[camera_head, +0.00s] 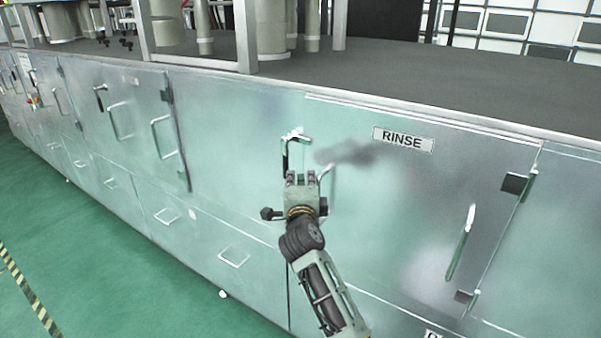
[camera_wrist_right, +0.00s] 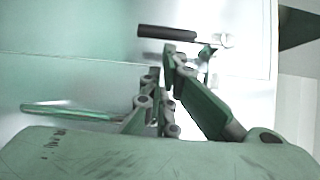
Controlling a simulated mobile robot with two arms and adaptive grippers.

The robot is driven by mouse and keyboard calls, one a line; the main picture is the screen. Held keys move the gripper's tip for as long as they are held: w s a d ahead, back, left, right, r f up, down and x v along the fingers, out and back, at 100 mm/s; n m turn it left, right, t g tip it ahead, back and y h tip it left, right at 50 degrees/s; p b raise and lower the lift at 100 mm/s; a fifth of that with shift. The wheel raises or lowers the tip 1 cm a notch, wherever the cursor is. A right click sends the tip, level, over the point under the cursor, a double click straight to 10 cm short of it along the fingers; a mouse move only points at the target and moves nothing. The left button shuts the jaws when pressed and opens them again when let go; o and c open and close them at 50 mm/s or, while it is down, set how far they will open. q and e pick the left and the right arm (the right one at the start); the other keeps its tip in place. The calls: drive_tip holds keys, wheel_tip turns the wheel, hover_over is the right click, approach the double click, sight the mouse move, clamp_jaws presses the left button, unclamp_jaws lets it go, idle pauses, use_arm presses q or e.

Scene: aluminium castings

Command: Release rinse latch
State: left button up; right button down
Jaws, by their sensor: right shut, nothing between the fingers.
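The rinse latch (camera_head: 285,154) is on the steel cabinet front, left of the RINSE label (camera_head: 403,139). It has a black grip hanging down and a silver mount at its top. In the right wrist view the latch's black grip (camera_wrist_right: 166,32) lies just beyond the fingertips, with its silver mount to the right. My right gripper (camera_head: 301,179) is shut and empty, just below and in front of the latch; it also shows in the right wrist view (camera_wrist_right: 162,62). I cannot tell whether it touches the grip. My left gripper is out of view.
A silver pull handle (camera_head: 329,184) stands right beside my right gripper; it shows in the wrist view (camera_wrist_right: 66,111). Another handle (camera_head: 461,242) and black hinges (camera_head: 515,184) are farther right.

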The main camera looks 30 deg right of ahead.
drive_tip(key=shift+x, duration=1.1)
